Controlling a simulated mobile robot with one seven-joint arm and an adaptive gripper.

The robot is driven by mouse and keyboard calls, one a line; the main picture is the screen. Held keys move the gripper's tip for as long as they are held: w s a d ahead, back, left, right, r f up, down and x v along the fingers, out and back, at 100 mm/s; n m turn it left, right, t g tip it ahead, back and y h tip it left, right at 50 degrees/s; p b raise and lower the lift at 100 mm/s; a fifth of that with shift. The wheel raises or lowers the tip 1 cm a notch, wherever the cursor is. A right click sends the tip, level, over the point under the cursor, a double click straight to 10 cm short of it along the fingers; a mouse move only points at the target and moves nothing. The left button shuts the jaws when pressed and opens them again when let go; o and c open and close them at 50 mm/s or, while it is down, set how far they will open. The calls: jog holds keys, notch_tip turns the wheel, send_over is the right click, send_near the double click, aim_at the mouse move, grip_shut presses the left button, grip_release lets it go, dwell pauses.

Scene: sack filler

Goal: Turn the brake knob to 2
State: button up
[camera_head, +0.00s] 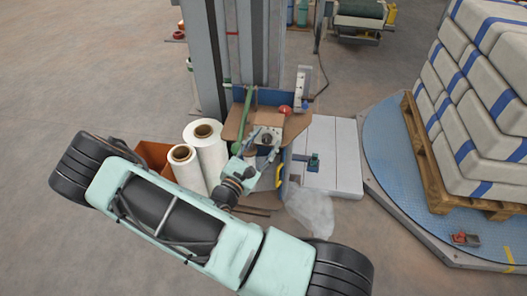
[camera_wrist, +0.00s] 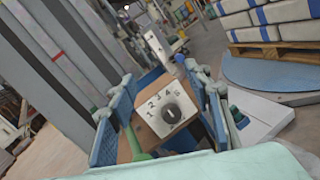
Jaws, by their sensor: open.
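The brake knob (camera_wrist: 173,114) is a dark round dial on a pale square plate (camera_wrist: 150,118), with the numerals 1 to 5 in an arc around its upper left side. A short pale mark on the knob stands near upright in the wrist view; I cannot tell which number it points at. My gripper (camera_wrist: 160,74) is open, its blue-padded fingers to the left and right of the plate, with nothing visibly held. In the head view my gripper (camera_head: 256,146) is over the brown worktop, beside the plate, and partly hides the knob.
A red button (camera_head: 285,110) is on the worktop (camera_head: 298,124) behind the plate. White film rolls (camera_head: 207,150) stand left of the station. A blue turntable (camera_head: 385,150) with a pallet of stacked sacks (camera_head: 480,100) is at the right. Open floor (camera_head: 90,70) lies at the far left.

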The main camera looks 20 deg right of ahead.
aim_at(266, 141)
notch_tip(266, 141, down, 10)
jog(key=s+a+n+t+y+b, duration=0.1)
jog(key=a+n+t+y+b, duration=0.1)
jog(key=n+t+y, duration=0.45)
jog(key=w+d+g, duration=0.1)
jog(key=w+d, duration=0.1)
jog(key=w, duration=0.1)
jog(key=w+d+g+h+b, duration=0.1)
jog(key=w+d, duration=0.1)
jog(key=w, duration=0.1)
jog(key=w+d+n+g, duration=0.1)
jog(key=w+d, duration=0.1)
jog(key=w, duration=0.1)
jog(key=shift+h, duration=0.35)
jog(key=shift+s, duration=0.1)
jog(key=c, duration=1.1)
jog(key=shift+c, duration=0.2)
